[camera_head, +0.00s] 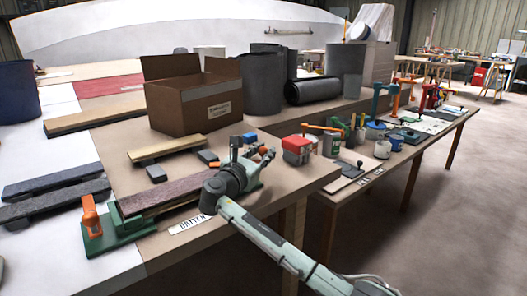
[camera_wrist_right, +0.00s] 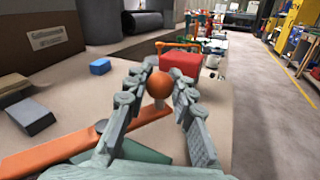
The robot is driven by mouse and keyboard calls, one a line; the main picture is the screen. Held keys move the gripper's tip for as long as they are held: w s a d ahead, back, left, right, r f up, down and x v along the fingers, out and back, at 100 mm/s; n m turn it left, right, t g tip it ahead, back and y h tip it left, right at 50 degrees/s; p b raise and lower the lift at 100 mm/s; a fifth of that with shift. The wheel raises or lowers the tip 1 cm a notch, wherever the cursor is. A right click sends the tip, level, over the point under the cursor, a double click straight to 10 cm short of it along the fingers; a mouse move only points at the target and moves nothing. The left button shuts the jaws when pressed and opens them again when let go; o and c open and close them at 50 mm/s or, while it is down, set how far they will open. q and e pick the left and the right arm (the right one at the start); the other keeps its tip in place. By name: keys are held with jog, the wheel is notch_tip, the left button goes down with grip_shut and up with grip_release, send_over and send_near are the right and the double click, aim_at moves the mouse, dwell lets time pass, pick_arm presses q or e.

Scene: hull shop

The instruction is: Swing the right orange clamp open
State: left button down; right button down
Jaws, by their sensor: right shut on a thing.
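The right orange clamp shows in the wrist view as an orange lever (camera_wrist_right: 58,146) slanting up to the right. A round orange knob (camera_wrist_right: 159,85) sits between the fingers of my right gripper (camera_wrist_right: 160,88), which is shut on it. In the head view my right gripper (camera_head: 256,152) is over the right end of the dark plank (camera_head: 165,193) and hides most of this clamp. The left orange clamp (camera_head: 90,217) stands upright on a green base (camera_head: 105,238) at the plank's left end. My left gripper is not in view.
A cardboard box (camera_head: 195,95) is farther back. Cups and tools crowd the bench at the right. A label card (camera_head: 190,224) lies at the front.

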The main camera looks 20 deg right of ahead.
jog(key=c, duration=1.3)
grip_release()
jog(key=shift+o, duration=0.2)
jog(key=v, duration=1.2)
